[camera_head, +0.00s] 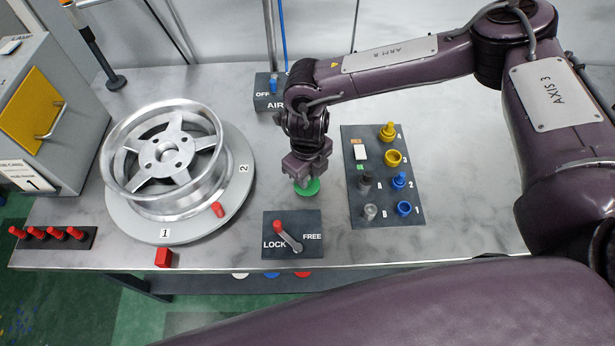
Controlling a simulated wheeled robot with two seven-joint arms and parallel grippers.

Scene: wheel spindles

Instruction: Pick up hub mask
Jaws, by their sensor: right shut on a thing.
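The hub mask appears to be the small green disc (308,187) above the table, between the wheel and the dark panel of coloured pieces. My right gripper (307,180) points down and is shut on it, covering its far part. Whether the disc touches the tabletop is hard to tell. A silver five-spoke wheel (171,167) lies on a round grey plate (236,177) marked 1 and 2, to the left of my right gripper. My left gripper is not in view.
A LOCK/FREE lever plate (270,246) lies just in front of my right gripper. A dark panel (375,214) with yellow, blue and grey pieces is to its right. A rack of red pegs (82,240) sits at front left. An AIR switch box (267,101) stands behind.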

